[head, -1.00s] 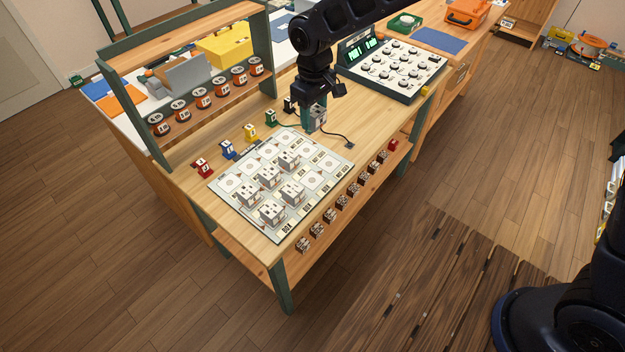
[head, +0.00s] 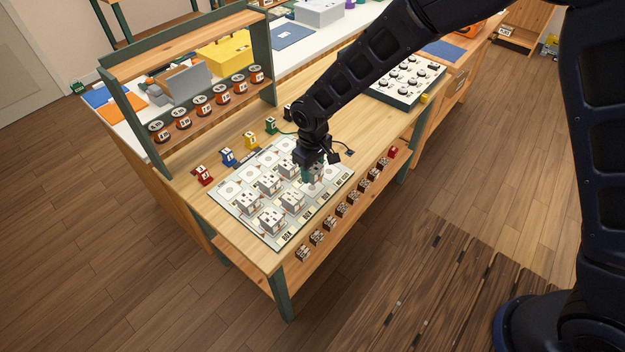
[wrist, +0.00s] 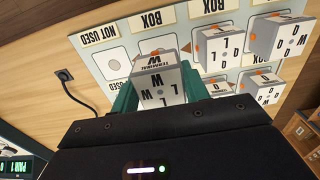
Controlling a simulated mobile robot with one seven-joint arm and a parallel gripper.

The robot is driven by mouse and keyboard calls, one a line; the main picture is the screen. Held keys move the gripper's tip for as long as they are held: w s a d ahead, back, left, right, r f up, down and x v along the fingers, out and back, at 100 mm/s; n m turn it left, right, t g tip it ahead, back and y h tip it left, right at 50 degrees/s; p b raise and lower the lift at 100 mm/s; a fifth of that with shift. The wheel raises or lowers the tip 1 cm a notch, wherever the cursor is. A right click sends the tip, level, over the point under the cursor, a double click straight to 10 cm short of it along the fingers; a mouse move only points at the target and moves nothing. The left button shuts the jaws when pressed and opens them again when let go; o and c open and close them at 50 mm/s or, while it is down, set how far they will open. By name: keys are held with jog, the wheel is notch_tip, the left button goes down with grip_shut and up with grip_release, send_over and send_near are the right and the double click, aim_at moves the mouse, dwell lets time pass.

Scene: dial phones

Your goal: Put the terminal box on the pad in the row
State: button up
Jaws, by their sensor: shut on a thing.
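My gripper (head: 314,174) is shut on a white terminal box, its green fingers on either side of it. In the wrist view the box (wrist: 157,84) shows the letters W and L between the fingertips (wrist: 158,92). The box is over the right part of the pale board of pads (head: 232,203), near a row with pads marked BOX and NOT USED. I cannot tell whether it touches the board. Several similar white boxes (head: 271,220) stand on other pads, left of my gripper. The pad directly under the held box is hidden.
Red, blue, yellow and green small blocks (head: 228,156) line the board's far side. A black cable (wrist: 75,88) lies beside the board. Several small dark blocks (head: 329,223) sit along the lower front shelf. A rack with orange spools (head: 202,103) and a knob console (head: 408,80) stand behind.

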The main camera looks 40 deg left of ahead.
aim_at(312, 187)
jog(key=shift+f, duration=2.55)
jog(key=shift+f, duration=0.1)
jog(key=o, duration=1)
notch_tip(312, 187, up, 12)
jog(key=shift+r, duration=0.15)
